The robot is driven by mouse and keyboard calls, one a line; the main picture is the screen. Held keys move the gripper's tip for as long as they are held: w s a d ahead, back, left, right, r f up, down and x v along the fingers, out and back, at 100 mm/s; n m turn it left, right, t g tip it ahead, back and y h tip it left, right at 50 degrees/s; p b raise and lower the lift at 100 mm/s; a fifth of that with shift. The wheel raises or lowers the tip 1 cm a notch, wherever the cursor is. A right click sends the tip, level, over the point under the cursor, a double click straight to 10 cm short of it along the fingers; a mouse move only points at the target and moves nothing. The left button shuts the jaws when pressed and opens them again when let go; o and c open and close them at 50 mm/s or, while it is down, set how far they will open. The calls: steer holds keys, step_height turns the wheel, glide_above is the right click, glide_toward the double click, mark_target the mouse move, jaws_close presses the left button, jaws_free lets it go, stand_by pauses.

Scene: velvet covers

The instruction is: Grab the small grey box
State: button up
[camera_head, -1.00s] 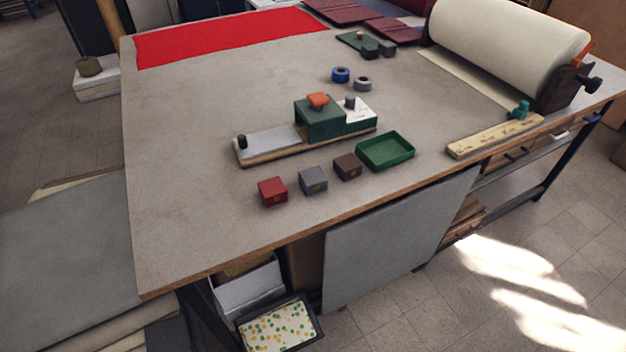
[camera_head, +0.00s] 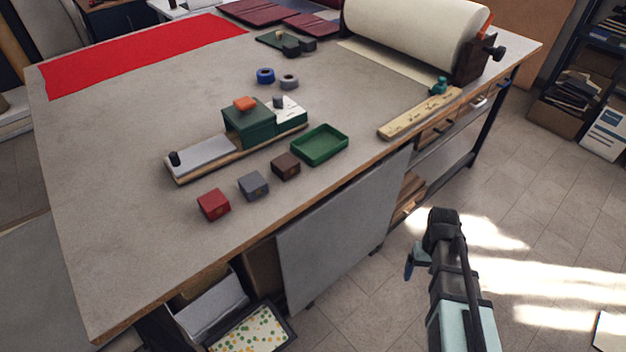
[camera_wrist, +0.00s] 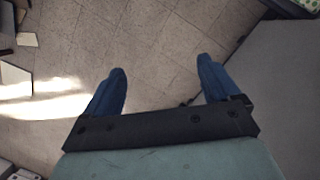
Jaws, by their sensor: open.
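The small grey box (camera_head: 253,185) sits on the table (camera_head: 110,200) near its front edge. It stands between a red box (camera_head: 213,204) on its left and a dark brown box (camera_head: 285,166) on its right, apart from both. My gripper (camera_head: 410,262) is over the floor in front of the table, to the right of and well away from the grey box. In the wrist view my gripper (camera_wrist: 161,82) has its two blue fingers spread wide with only floor tiles between them. The grey box is not in the wrist view.
A green tray (camera_head: 320,144) lies right of the brown box. A board with a green block (camera_head: 248,126) stands behind the boxes. A wooden ruler (camera_head: 420,114) and a large cream roll (camera_head: 415,35) are at the right. A grey panel (camera_head: 345,235) hangs below the table edge.

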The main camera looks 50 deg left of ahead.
steer(key=s+a+r+n+t, duration=0.1)
steer(key=s+a+r+n, duration=0.15)
steer(key=a+r, duration=1.1)
step_height(320, 180, up, 26)
steer(key=n+y, duration=0.2)
steer(key=n, duration=0.5)
glide_above(252, 181)
steer(key=shift+m+t, duration=0.25)
steer(key=shift+t, duration=0.15)
steer(key=f, duration=0.7)
steer(key=shift+w+d+f, duration=0.3)
steer(key=shift+d+f, duration=0.05)
steer(key=shift+f, duration=0.05)
steer(key=shift+s+a+f, duration=0.15)
steer(key=shift+a+f, duration=0.05)
steer(key=shift+f, duration=1.2)
steer(key=shift+s+a+f, duration=0.1)
steer(key=shift+a+f, duration=0.05)
steer(key=shift+f, duration=1.2)
steer(key=c, duration=1.1)
